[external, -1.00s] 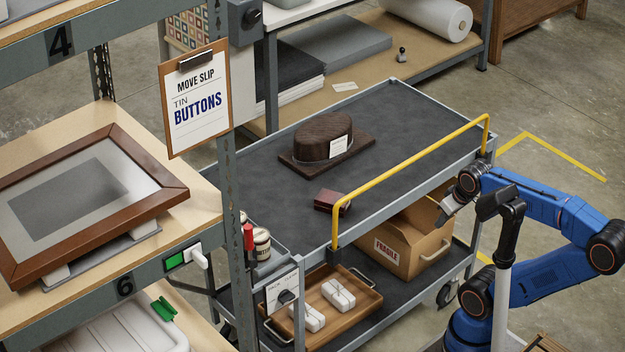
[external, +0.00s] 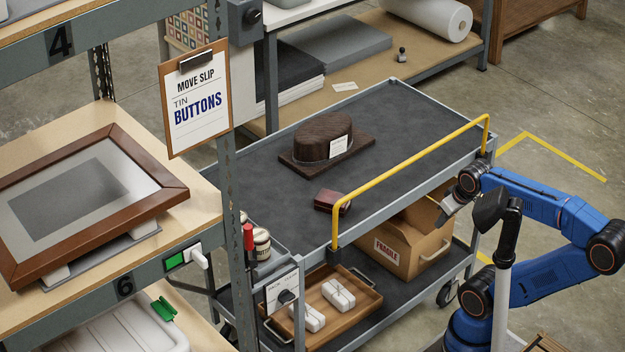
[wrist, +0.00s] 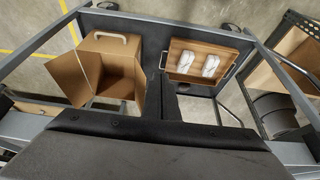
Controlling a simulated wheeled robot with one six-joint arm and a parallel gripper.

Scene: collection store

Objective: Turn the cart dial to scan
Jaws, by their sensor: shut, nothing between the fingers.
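The cart dial is a dark knob (external: 286,297) on a white plate (external: 274,291) at the near left end of the grey cart (external: 410,108). Its lettering and setting are too small to read. The wrist view shows the cart's lower shelf with the box (wrist: 107,72) and the wooden tray (wrist: 183,76). I cannot make out the dial there.
The yellow rail (external: 405,172) runs along the cart's near side. A dark hat block (external: 322,135) and a small red-brown box (external: 327,201) sit on top. A shelf post (external: 236,200) stands left of the dial. Open floor (external: 560,110) lies right of the cart.

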